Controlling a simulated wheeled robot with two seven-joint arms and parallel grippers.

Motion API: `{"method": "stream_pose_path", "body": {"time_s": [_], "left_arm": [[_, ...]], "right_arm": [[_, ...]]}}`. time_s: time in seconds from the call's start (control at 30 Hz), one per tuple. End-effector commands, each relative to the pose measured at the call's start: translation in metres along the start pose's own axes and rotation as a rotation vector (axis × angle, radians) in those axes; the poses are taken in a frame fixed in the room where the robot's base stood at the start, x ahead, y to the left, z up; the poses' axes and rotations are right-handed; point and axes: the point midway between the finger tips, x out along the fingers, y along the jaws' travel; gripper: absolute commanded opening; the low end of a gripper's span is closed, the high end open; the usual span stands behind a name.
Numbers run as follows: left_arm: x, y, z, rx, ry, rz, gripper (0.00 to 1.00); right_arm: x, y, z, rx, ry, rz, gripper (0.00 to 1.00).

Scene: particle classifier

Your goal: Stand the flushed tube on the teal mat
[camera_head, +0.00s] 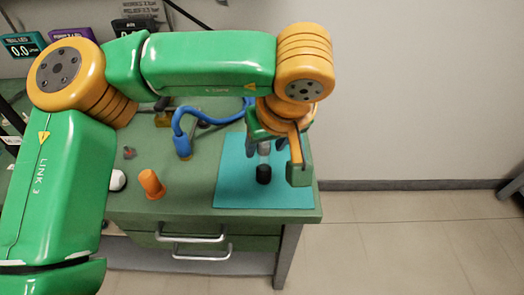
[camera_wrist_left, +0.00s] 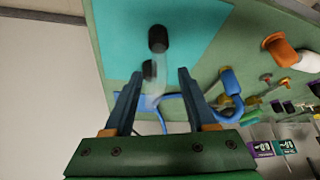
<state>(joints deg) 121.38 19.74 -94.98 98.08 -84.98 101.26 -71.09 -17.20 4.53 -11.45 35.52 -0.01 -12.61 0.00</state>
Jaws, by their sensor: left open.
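The tube (camera_head: 264,149) is clear or pale grey with a black end piece (camera_head: 264,174). In the head view it looks upright, black end down, on the teal mat (camera_head: 228,192). My left gripper (camera_head: 275,148) is above and around its upper part, which it partly hides. In the left wrist view the gripper (camera_wrist_left: 160,75) is open. The clear tube (camera_wrist_left: 153,92) shows between its fingers, with gaps on both sides, and the black end (camera_wrist_left: 158,40) lies beyond the fingertips over the teal mat (camera_wrist_left: 205,35). A second dark part shows beside the tube. My right gripper is not in view.
The green bench (camera_head: 190,205) ends just right of the mat. A blue hose fitting (camera_head: 183,146) stands left of the mat, and an orange cone-like piece (camera_head: 151,184) and a white rounded piece (camera_head: 117,180) stand farther left. Display boxes (camera_head: 22,46) are at the back left.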

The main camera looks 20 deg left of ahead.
Motion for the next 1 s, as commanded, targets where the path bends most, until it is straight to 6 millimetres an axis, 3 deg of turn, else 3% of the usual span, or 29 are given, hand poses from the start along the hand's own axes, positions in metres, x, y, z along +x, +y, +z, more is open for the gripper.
{"method": "stream_pose_path", "body": {"time_s": [0.1,0.23,0.73,1.0], "left_arm": [[-0.032,0.001,-0.001,0.000,0.002,0.002,0.57],[-0.052,0.001,-0.001,0.000,0.000,0.000,0.57],[-0.058,0.000,0.000,0.001,0.000,-0.002,0.57],[-0.111,0.000,-0.027,0.001,0.000,-0.001,0.57]], "right_arm": [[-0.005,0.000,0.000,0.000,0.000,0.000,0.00],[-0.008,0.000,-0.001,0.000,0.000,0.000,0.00],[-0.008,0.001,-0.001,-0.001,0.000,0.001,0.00],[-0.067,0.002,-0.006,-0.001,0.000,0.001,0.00]]}}
